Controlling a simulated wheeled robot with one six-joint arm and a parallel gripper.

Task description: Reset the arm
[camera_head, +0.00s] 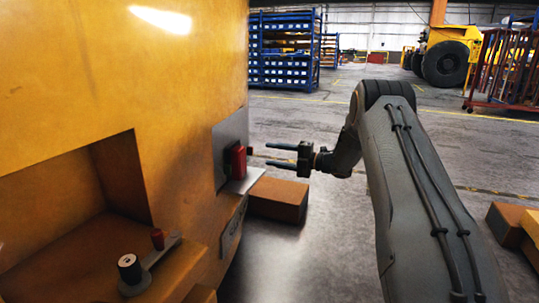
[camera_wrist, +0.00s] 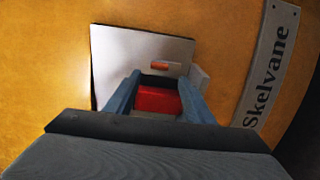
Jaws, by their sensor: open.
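My gripper (camera_head: 283,155) is open, with its two fingers pointing left at a yellow machine (camera_head: 110,60). A red block (camera_head: 238,161) sits on a grey plate (camera_head: 222,140) on the machine's side, just past the fingertips. In the wrist view the red block (camera_wrist: 157,100) shows between the two blue-grey fingers, against the pale plate (camera_wrist: 120,62). In the head view a small gap separates the fingertips from the block. My arm reaches in from the lower right and bends at the elbow.
A brown block (camera_head: 278,200) lies on the floor below my gripper. More blocks (camera_head: 508,222) lie at right. Blue shelving (camera_head: 285,50) stands far back. Open floor lies behind my gripper.

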